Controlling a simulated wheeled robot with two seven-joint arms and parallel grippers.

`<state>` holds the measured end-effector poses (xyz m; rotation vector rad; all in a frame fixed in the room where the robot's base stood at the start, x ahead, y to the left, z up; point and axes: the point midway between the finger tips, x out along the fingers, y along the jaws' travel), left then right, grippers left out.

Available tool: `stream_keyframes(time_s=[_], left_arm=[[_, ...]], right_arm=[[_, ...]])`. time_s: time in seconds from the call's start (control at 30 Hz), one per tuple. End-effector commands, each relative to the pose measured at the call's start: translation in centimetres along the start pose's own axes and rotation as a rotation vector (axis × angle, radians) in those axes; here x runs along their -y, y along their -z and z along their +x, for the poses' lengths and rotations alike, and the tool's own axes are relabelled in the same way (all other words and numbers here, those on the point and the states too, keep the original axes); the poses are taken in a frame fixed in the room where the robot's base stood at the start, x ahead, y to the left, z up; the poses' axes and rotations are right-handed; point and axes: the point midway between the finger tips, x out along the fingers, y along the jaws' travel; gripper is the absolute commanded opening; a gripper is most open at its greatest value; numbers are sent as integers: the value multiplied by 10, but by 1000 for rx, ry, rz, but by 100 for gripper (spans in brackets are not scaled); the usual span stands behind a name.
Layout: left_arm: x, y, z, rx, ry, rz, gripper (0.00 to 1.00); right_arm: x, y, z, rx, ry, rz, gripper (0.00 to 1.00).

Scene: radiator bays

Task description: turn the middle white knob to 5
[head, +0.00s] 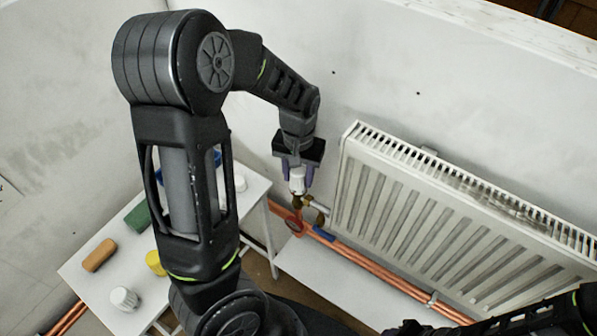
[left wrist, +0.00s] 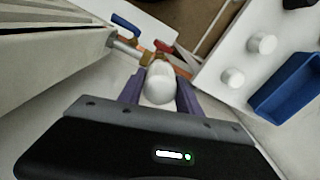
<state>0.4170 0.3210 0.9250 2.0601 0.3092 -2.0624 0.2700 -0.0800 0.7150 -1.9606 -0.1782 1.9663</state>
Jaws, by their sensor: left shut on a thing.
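A white knob (head: 297,180) sits on a brass valve (head: 298,201) at the left end of the white radiator (head: 420,220). My left gripper (head: 297,176) comes down on it from above and is shut on it, with a purple finger on each side. In the left wrist view the white knob (left wrist: 160,84) lies between the two purple fingers (left wrist: 160,95). The number on the knob cannot be read in either view. My right gripper is not in view; only part of my right arm shows at the lower right of the head view.
Copper pipes (head: 375,267) run under the radiator. A blue lever (head: 323,234) and a red handle (head: 293,225) sit close below the valve. A white table (head: 85,271) at left holds a loose white knob (head: 124,299), an orange cylinder (head: 99,255) and a yellow one (head: 155,262).

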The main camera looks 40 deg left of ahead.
Motion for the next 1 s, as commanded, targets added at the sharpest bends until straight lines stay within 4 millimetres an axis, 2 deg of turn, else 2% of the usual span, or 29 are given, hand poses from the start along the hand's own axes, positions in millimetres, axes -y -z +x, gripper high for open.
stream_keyframes(time_s=[0.4,1.0], left_arm=[[0,1,-2,-3,0,-395,0],[0,2,-1,-4,-2,-965,0]], right_arm=[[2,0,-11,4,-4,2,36],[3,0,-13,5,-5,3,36]])
